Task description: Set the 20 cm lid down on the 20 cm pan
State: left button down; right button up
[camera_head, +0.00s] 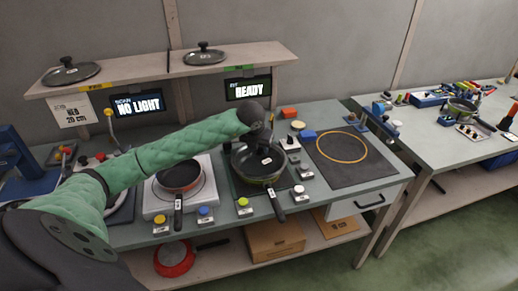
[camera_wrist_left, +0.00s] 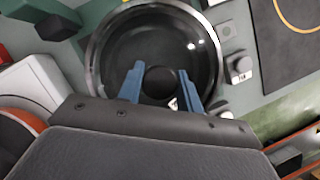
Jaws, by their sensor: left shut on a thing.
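My left gripper (camera_head: 265,142) reaches in from the left, over the dark pan (camera_head: 262,180) on the dark mat under the READY screen. In the left wrist view its two blue fingers (camera_wrist_left: 161,72) are on either side of the black knob (camera_wrist_left: 160,84) of a round glass lid with a shiny metal rim (camera_wrist_left: 98,62). The gripper is shut on this lid. The lid lies over the pan's opening and hides most of its inside. I cannot tell whether its rim touches the pan. The pan's handle (camera_head: 276,207) points toward the front. My right gripper is not in view.
Another pan (camera_head: 181,179) stands on a white hob to the left. Two lids (camera_head: 71,73) (camera_head: 204,55) rest on the shelf above. A dark mat with a yellow ring (camera_head: 342,147) lies bare to the right. Small blocks and buttons (camera_head: 244,203) surround the pan.

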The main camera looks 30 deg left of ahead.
pick_arm(q)
jog(key=shift+f+b, duration=0.5)
jog(key=shift+b, duration=1.05)
dwell(2.2)
dwell(0.3)
jog(key=c, duration=0.9)
grip_release()
jog(key=shift+o, duration=0.2)
jog(key=b+v, duration=0.2)
jog(key=v, duration=0.4)
jog(key=shift+s+r, duration=0.15)
jog(key=shift+r, duration=0.15)
jog(key=shift+s+d+r, duration=0.1)
jog(key=shift+s+r, duration=0.1)
jog(key=shift+r, duration=0.3)
